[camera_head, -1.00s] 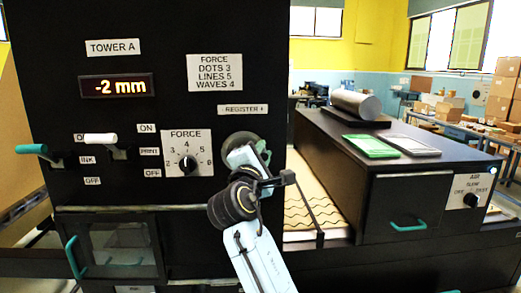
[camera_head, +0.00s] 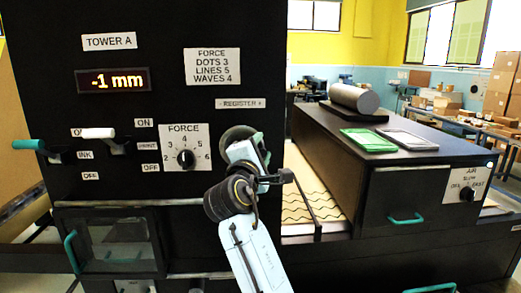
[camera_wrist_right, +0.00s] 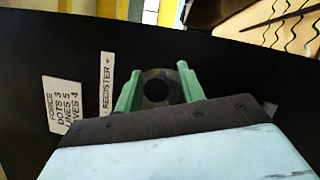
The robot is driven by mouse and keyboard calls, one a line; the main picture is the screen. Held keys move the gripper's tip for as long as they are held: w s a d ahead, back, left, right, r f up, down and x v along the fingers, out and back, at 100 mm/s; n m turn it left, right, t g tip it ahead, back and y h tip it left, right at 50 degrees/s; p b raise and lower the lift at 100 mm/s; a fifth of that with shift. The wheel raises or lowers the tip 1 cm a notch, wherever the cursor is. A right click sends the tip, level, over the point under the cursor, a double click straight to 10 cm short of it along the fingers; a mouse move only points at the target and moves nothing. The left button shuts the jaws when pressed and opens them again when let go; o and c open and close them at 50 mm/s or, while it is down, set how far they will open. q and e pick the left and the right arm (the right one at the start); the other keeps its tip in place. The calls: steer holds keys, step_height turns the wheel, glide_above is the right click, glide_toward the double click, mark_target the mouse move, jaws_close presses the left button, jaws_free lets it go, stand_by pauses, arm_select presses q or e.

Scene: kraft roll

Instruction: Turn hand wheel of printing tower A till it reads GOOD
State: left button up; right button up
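Printing tower A is the black cabinet (camera_head: 105,105) with the TOWER A label. Its display (camera_head: 113,81) reads -1 mm. The hand wheel (camera_head: 234,135), a grey disc below the REGISTER label, is partly hidden by my right gripper (camera_head: 252,145). In the right wrist view, the green fingers of that gripper (camera_wrist_right: 158,82) stand on both sides of the wheel (camera_wrist_right: 157,90) and appear closed on it; the exact contact is partly hidden. My left gripper is not in view.
Left of the wheel are a FORCE dial (camera_head: 186,158), a white-handled lever (camera_head: 99,133) and a teal-handled lever (camera_head: 29,144). A black unit (camera_head: 400,180) to the right carries a metal roll (camera_head: 354,98), a green pad (camera_head: 369,140) and a grey pad (camera_head: 406,140).

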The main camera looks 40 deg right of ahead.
steer(key=b+v, duration=0.2)
steer(key=v, duration=1.1)
steer(key=shift+a, duration=0.15)
steer(key=shift+f, duration=0.1)
